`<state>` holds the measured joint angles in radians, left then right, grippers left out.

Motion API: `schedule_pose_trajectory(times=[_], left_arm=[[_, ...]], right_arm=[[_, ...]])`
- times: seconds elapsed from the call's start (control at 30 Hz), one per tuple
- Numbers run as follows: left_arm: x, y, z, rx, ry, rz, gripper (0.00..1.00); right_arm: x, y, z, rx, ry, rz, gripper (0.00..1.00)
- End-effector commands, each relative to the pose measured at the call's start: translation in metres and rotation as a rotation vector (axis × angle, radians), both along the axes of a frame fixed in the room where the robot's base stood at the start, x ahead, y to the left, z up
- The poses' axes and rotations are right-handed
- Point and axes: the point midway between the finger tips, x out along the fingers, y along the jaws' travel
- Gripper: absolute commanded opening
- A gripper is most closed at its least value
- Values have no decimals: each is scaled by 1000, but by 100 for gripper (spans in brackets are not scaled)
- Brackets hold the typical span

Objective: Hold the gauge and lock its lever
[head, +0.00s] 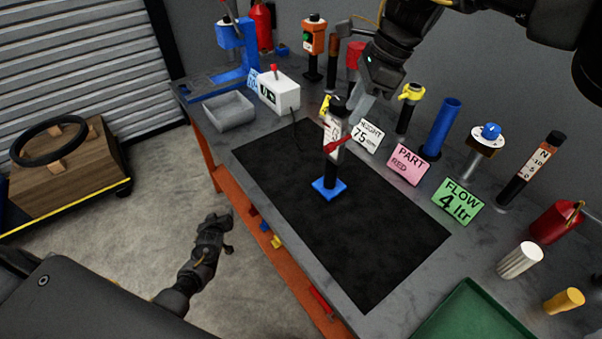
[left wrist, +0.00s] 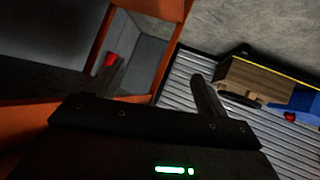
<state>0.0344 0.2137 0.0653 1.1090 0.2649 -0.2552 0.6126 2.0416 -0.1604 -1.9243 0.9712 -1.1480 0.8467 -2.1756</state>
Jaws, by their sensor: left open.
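The gauge (head: 333,165) is a black upright post with a white scale label on a blue square base, standing on the black mat (head: 390,240). Its red lever (head: 336,145) sticks out from the post at mid height, slanting down to the left. My right gripper (head: 357,103) comes in from the upper right with its pale fingers at the gauge's dark top. Whether they touch or grip it cannot be told. My left gripper (head: 225,230) is open and empty beside the table's front edge, low over the floor, away from the gauge. The left wrist view does not show the gauge.
Behind the mat stand sign cards, a blue cylinder (head: 441,128), a yellow-topped post (head: 408,108) and a similar labelled post (head: 531,168). A grey bin (head: 229,110) and white box (head: 279,92) are at left. A green tray (head: 470,318) is at front right. The mat's front is clear.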

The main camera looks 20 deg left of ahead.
Motion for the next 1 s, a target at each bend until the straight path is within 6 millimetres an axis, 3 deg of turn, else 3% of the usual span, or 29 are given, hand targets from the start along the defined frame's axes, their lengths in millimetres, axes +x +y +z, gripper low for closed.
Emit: schedule_pose_trajectory(times=[0.03,0.1,0.3,0.47,0.5,0.57,0.7,0.87,1.0], left_arm=[[18,15,28,-7,-71,42,76],[37,33,63,-24,-167,99,76],[80,79,175,-78,-452,229,76],[108,91,272,-95,-664,234,76],[116,82,294,-85,-700,198,76],[129,59,322,-54,-729,111,76],[149,-19,359,42,-733,-141,76],[147,-119,378,138,-719,-439,76],[121,-200,372,201,-689,-685,76]], right_arm=[[0,0,0,0,1,1,36],[0,1,0,0,0,2,36],[0,1,0,0,-1,2,36],[0,0,0,0,0,1,36],[0,0,0,0,0,0,36],[0,0,0,0,0,0,36],[0,1,0,0,0,1,36],[0,1,0,0,0,1,36],[0,1,0,0,0,1,36]])
